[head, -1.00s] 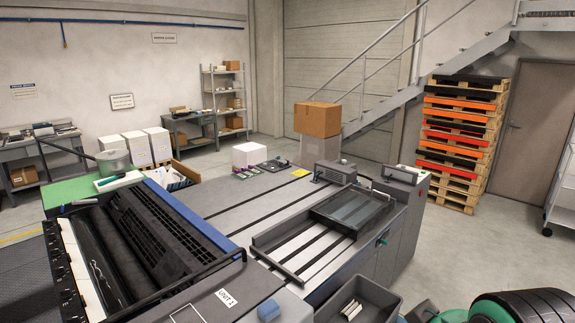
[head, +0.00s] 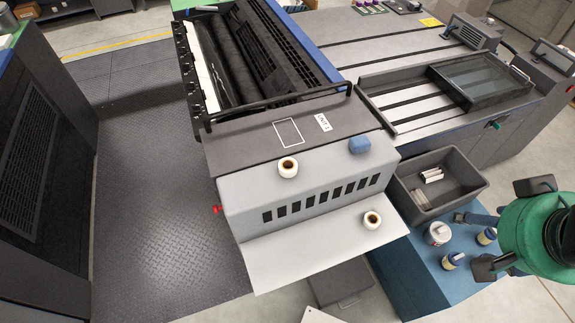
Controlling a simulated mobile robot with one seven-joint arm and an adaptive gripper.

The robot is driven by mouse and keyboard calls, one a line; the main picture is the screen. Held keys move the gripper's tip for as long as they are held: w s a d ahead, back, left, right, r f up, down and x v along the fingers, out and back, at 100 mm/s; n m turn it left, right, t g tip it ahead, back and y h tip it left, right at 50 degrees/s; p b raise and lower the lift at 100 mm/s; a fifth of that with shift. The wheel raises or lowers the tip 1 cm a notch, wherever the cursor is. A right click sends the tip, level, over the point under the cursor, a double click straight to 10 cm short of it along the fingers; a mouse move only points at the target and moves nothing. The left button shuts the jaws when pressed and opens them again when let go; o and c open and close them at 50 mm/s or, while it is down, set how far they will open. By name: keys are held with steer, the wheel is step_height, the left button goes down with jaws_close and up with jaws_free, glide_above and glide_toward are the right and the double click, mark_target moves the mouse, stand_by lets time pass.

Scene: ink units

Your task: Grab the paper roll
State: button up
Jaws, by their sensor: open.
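Two small white rolls with brown cores are in the head view. One roll (head: 288,167) stands on the upper grey cover of the press, just below a white outlined rectangle. The other roll (head: 372,220) stands on the lower pale shelf at the front. I cannot tell from looks which one is the paper roll. My gripper (head: 490,227), on the green arm at the right edge, is open and apart from both rolls, over the blue cart. It holds nothing that I can see.
A blue cloth or sponge (head: 360,145) lies on the upper cover. A dark bin (head: 462,180) with pale pieces in it stands between press and arm. Several small containers stand on the blue cart (head: 415,265). A dark tread-plate floor (head: 140,190) lies clear at left.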

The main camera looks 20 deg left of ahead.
steer(key=shift+o, duration=0.4)
steer(key=shift+r, duration=0.1)
steer(key=w+a+n+g+y+p, duration=0.1)
steer(key=w+a+n+g+p, duration=0.2)
steer(key=w+a+n+p, duration=0.85)
steer(key=w+a+f+n+g, duration=0.1)
steer(key=a+f+n, duration=0.3)
steer(key=a, duration=0.7)
steer(key=w+a+f+n, duration=0.3)
steer(key=a+f+n, duration=0.2)
steer(key=a, duration=0.6)
steer(key=w+a+f+n+g+h, duration=0.1)
steer(key=a+f+n, duration=0.3)
steer(key=a, duration=0.7)
steer(key=shift+w+f+n+g+p, duration=0.35)
steer(key=shift+w+n, duration=0.2)
steer(key=shift+n, duration=0.5)
steer(key=shift+f, duration=4.25)
